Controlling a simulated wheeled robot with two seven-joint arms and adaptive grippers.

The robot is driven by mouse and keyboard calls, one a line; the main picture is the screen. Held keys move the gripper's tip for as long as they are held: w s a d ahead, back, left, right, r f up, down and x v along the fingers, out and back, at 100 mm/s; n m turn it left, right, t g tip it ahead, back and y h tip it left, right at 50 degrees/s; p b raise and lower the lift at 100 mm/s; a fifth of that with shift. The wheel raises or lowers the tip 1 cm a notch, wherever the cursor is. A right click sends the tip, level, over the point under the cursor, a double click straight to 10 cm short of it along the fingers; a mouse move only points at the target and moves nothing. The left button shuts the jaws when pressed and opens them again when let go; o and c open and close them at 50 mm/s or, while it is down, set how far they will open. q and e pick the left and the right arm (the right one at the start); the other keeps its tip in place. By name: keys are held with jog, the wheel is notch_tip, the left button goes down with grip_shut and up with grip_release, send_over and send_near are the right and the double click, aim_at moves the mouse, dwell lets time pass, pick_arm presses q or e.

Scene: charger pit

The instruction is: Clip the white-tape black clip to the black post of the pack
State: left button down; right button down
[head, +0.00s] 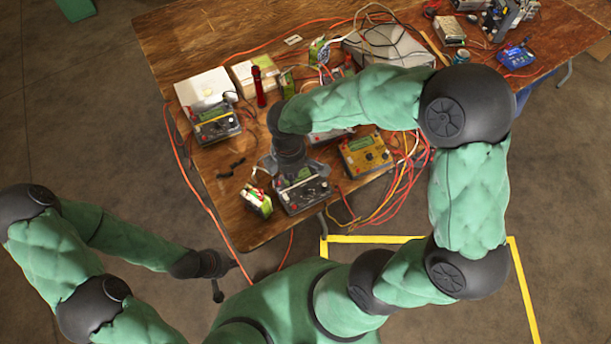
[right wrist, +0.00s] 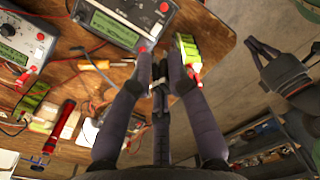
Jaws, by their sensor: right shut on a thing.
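The pack (head: 257,203) is a small green block with red and white at its top, at the table's near left corner. It also shows in the right wrist view (right wrist: 188,50), just right of my right fingertips. My right gripper (right wrist: 163,75) is shut on a small black clip (right wrist: 160,84), close beside the pack. I cannot make out white tape on it or which post is black. In the head view my right arm and hand hide the clip. My left gripper (head: 225,279) is open and empty, over the floor left of the table.
A dark charger (head: 301,193) stands right of the pack, with a yellow charger (head: 366,154) farther right. Another charger (head: 214,123), a white box (head: 204,89) and a red tool (head: 259,86) stand farther back. Red and yellow wires lie right of the chargers.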

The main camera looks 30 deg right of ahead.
jog(key=w+a+m, duration=0.2)
jog(key=a+m, duration=0.1)
jog(key=a, duration=0.1)
jog(key=w+a+m+b, duration=0.1)
jog(key=w+a+m, duration=0.2)
jog(key=a, duration=0.1)
jog(key=w+a+m+b, duration=0.1)
jog(key=w+a+m, duration=0.2)
jog(key=a, duration=0.1)
jog(key=shift+d, duration=0.1)
jog(key=shift+f, duration=0.2)
jog(key=shift+f+b, duration=2.05)
jog(key=shift+f, duration=1.25)
jog(key=shift+f, duration=0.2)
dwell(0.3)
